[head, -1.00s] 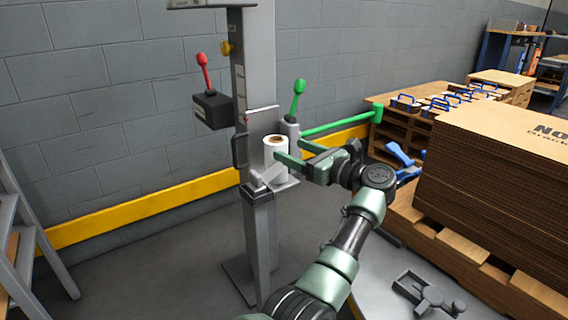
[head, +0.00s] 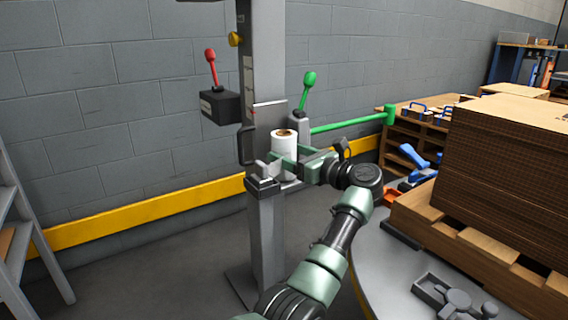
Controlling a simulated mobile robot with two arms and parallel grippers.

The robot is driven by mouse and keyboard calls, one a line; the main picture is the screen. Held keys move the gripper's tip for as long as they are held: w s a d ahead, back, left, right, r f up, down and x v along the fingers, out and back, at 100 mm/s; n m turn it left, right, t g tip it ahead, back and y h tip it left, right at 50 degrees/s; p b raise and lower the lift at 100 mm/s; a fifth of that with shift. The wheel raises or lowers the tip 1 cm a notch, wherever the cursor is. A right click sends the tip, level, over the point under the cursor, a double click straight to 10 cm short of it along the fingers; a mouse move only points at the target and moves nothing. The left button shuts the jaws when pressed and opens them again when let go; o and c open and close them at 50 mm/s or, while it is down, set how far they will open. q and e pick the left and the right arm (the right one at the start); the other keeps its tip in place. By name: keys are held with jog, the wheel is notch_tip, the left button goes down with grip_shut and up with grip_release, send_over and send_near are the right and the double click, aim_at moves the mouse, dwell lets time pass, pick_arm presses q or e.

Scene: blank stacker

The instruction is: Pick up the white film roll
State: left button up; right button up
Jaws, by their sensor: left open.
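The white film roll (head: 285,143) stands upright on a small ledge of the grey post (head: 262,90), with its brown core showing on top. My left gripper (head: 277,160) is at the roll, its green fingers level with the roll's lower half. The jaws are open. One finger passes in front of the roll; the other finger is mostly hidden, so I cannot tell whether either touches it. My right gripper is not in view.
A red lever on a black box (head: 220,107) and a green lever (head: 308,88) flank the post. A green bar (head: 350,122) runs right. Stacked cardboard (head: 500,160) on a wooden pallet fills the right. A ladder (head: 25,240) stands at left.

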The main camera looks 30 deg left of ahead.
pick_arm(q)
jog(key=shift+w+a, duration=0.15)
jog(key=shift+a, duration=0.75)
jog(key=shift+c, duration=0.2)
grip_shut()
jog(key=shift+r, duration=0.1)
